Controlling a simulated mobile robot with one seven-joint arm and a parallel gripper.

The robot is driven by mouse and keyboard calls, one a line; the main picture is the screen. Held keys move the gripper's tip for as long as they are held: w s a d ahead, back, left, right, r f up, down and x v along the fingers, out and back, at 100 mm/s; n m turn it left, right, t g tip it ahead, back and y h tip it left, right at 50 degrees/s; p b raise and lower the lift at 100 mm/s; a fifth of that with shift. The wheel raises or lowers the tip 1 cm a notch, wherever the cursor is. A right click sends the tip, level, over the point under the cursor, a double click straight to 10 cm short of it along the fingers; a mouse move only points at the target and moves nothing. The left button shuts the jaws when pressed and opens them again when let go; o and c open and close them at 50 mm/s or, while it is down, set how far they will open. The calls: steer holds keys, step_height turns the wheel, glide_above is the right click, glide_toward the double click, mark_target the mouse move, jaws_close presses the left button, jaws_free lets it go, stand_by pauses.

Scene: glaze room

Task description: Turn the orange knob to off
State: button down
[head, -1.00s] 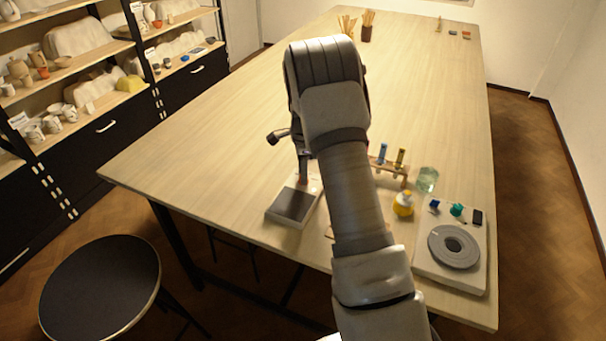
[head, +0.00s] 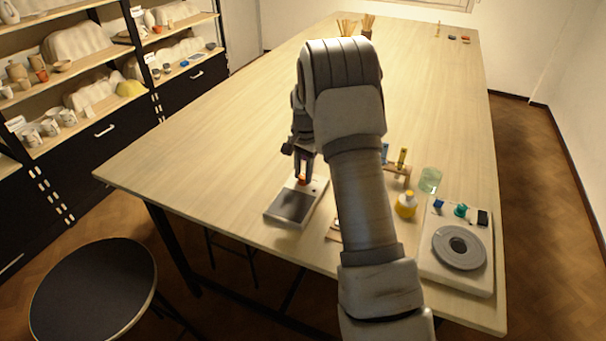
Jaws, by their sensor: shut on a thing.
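A small white device (head: 315,196) with a dark square plate stands near the front edge of the table, left of my arm. The orange knob (head: 302,181) shows as a small orange patch at the back of this device. My gripper (head: 303,174) points down over the device and is shut on the orange knob. The fingers cover most of the knob, so its angle cannot be read.
A rack with coloured tubes (head: 402,157), a yellow bottle (head: 405,205) and a glass beaker (head: 430,180) stand right of my arm. Another white device (head: 484,277) bears a grey ring and coloured knobs. A round stool (head: 92,290) is at front left. The table's left side is clear.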

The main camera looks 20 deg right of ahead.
steer(key=shift+n, duration=0.4)
steer(key=c, duration=0.6)
jaws_free()
steer(key=r, duration=1.7)
steer(key=shift+s+d+r, duration=0.15)
steer(key=shift+s+r, duration=0.05)
steer(key=shift+r, duration=0.05)
